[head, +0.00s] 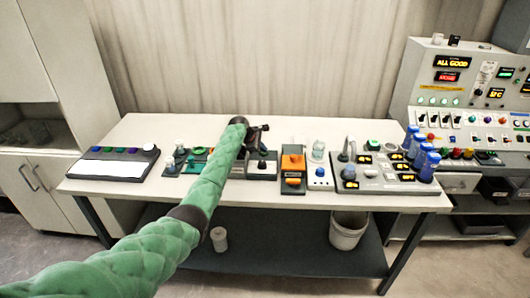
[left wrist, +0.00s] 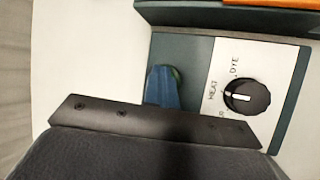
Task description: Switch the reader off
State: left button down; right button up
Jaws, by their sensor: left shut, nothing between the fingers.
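My left gripper (head: 262,142) is over the middle of the table, above a small box (head: 262,174) with a dark knob. In the left wrist view its shut blue fingertips (left wrist: 163,88) are above the box's dark teal part, and nothing is held. They partly hide a small green round part (left wrist: 176,75). Beside them is a black knob (left wrist: 246,97) with a white pointer mark, on a white plate lettered HEAT and DYE; a third label is partly hidden. The fingers are apart from the knob; I cannot tell whether they touch the green part. No label names the reader. My right gripper is not in view.
An orange and dark unit (head: 292,170) stands just right of the box. Further right are a white unit (head: 320,178) and a grey panel (head: 385,181) with blue bottles. A white-topped tray (head: 108,168) lies at the left. A large control console (head: 470,115) stands at the right.

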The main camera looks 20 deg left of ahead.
aim_at(261, 153)
pick_arm(q)
jog(key=shift+a, duration=0.55)
jog(key=shift+r+p, duration=0.55)
jog(key=shift+p, duration=0.1)
jog(key=r+p, duration=0.2)
jog(key=r, duration=0.1)
jog(key=shift+a+p, duration=0.35)
jog(key=shift+d+r+p, duration=0.3)
jog(key=shift+r+p, duration=0.65)
jog(key=shift+r, duration=0.15)
jog(key=shift+d, duration=0.1)
jog(key=shift+w, duration=0.1)
